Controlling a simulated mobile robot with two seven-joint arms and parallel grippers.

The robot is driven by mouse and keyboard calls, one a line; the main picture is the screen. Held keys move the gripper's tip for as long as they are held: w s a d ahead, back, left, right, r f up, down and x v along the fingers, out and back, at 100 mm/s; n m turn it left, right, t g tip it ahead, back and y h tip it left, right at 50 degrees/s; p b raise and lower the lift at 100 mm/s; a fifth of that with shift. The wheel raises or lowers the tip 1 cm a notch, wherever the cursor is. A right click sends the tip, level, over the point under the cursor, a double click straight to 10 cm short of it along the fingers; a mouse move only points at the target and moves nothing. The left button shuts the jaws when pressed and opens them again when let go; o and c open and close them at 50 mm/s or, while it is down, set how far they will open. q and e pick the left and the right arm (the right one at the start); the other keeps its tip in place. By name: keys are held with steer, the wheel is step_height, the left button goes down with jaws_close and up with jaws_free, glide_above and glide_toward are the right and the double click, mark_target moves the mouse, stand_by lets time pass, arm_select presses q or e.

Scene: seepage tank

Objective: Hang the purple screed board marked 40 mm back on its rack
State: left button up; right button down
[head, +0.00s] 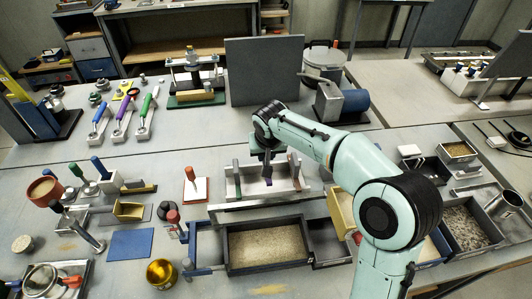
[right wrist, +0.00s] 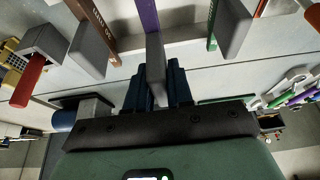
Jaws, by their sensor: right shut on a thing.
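My right gripper (head: 267,158) is above the middle of a pale rack (head: 253,190). It is shut on the grey grip of the purple screed board (head: 268,175), between the green board (head: 237,180) and the brown board (head: 294,168). In the right wrist view the purple board (right wrist: 149,16) runs away from the blue fingers (right wrist: 157,88). The brown board (right wrist: 92,25) and green board (right wrist: 214,25) flank it with gaps. I cannot tell whether the purple board rests on the rack. Its marking is not readable. My left gripper is not in view.
A sand tray (head: 268,246) stands in front of the rack. A red-handled tool on a white plate (head: 195,187) is left of it. A grey upright panel (head: 264,70) and a machine with a blue motor (head: 340,102) stand behind.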

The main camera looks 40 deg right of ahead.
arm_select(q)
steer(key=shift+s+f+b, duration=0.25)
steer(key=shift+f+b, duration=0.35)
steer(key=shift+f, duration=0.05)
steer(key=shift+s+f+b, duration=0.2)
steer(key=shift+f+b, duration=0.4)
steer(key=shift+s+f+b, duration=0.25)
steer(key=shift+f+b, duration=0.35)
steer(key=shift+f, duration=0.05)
arm_select(e)
steer(key=shift+f, duration=2.45)
steer(key=c, duration=0.9)
jaws_free()
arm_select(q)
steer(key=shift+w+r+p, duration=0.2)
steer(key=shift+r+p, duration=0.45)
arm_select(e)
steer(key=v, duration=1.3)
steer(key=shift+s+r, duration=0.15)
